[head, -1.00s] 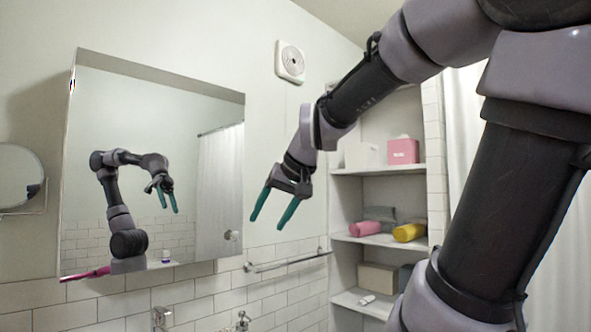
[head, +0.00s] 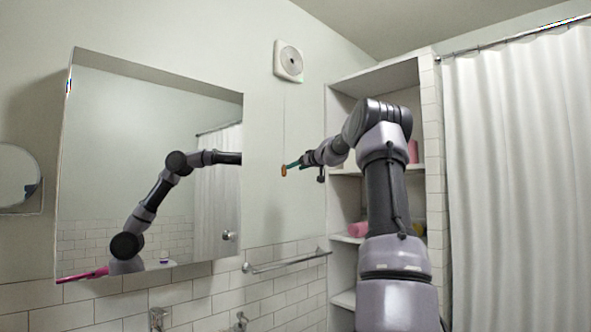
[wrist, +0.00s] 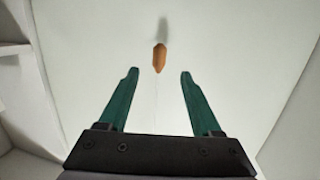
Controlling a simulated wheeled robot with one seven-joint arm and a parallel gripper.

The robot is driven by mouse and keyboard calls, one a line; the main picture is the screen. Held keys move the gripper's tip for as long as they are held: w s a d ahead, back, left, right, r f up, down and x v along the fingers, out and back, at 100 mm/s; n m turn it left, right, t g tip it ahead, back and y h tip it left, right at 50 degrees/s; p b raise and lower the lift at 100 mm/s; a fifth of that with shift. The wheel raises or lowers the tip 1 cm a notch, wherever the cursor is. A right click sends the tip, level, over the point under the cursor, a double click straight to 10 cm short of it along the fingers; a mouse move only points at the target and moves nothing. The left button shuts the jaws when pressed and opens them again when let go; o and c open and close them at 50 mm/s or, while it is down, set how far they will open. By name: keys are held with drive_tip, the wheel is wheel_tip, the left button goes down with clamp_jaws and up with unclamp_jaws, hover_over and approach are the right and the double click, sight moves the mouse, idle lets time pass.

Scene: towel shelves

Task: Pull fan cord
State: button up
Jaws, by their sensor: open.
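The fan (head: 288,62) is a white square unit high on the wall, with a thin cord (head: 284,125) hanging straight down from it. An orange-brown pull (head: 284,171) is at the cord's lower end. My gripper (head: 291,166) is close to the pull in the head view, with its green fingers pointing left. In the wrist view the pull (wrist: 159,58) lies centred between the lines of the two fingers, a little past the fingertips. My gripper (wrist: 159,73) is open and empty there. The cord shows faintly between the fingers.
A mirror cabinet (head: 150,90) is on the wall at left. A towel bar (head: 290,262) runs below the cord. Open shelves (head: 345,100) with towels stand behind my arm, and a white shower curtain (head: 515,180) hangs at right.

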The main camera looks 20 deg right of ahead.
sight(284, 174)
drive_tip(key=x, duration=1)
drive_tip(key=shift+w, duration=0.35)
clamp_jaws()
drive_tip(key=shift+d+f, duration=0.1)
drive_tip(key=shift+f, duration=0.4)
unclamp_jaws()
